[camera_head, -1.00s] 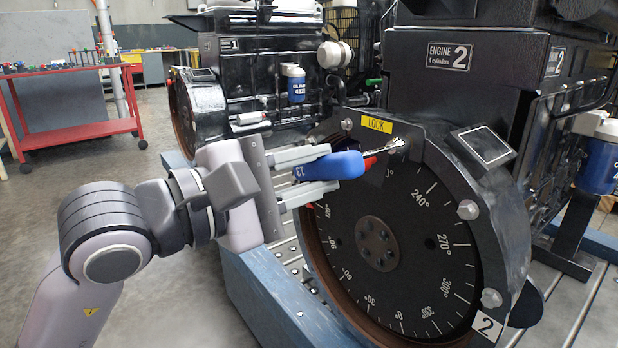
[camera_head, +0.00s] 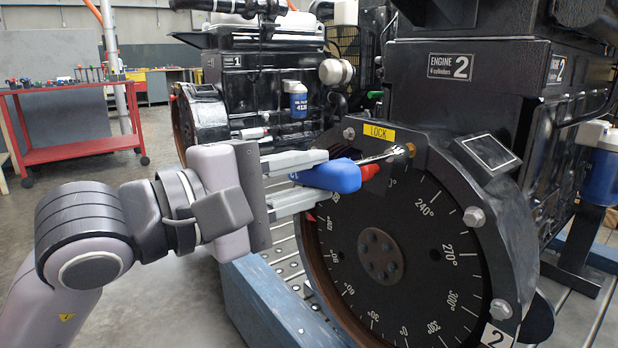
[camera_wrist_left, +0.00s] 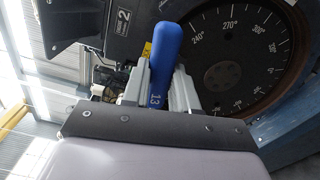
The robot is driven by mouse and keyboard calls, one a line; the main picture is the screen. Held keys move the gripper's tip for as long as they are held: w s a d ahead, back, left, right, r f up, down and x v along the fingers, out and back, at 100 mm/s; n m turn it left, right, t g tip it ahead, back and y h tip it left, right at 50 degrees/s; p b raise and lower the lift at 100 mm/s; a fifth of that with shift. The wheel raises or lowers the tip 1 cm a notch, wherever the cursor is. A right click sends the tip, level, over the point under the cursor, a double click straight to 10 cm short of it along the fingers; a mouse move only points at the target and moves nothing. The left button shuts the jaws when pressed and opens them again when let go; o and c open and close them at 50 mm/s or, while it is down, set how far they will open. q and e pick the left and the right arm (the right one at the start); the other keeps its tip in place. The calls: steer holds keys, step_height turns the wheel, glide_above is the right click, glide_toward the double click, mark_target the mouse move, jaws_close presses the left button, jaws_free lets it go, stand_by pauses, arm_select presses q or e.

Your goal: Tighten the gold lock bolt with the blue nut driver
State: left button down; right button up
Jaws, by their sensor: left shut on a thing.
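My left gripper (camera_head: 331,175) is shut on the blue handle of the nut driver (camera_head: 336,176), one finger on each side. The handle, marked 13, also shows between the fingers in the left wrist view (camera_wrist_left: 165,62). The driver's silver shaft points right and slightly up. Its socket end meets or nearly meets the gold lock bolt (camera_head: 411,150), just below the yellow LOCK label (camera_head: 379,133); I cannot tell how fully it is seated. In the wrist view the handle hides the shaft and bolt. My right gripper is not in view.
The black flywheel dial (camera_head: 400,270) with degree marks lies just below the driver. A red part (camera_head: 370,172) shows beside the handle. Silver housing bolts (camera_head: 473,216) stick out on the right. A blue frame beam (camera_head: 260,305) runs below. A red cart (camera_head: 75,125) stands far left.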

arm_select(q)
steer(key=shift+s+a, duration=0.15)
steer(key=shift+a, duration=0.05)
steer(key=shift+s+a, duration=0.1)
steer(key=shift+a, duration=0.1)
steer(key=b+v, duration=0.3)
steer(key=v, duration=0.4)
steer(key=shift+f, duration=0.2)
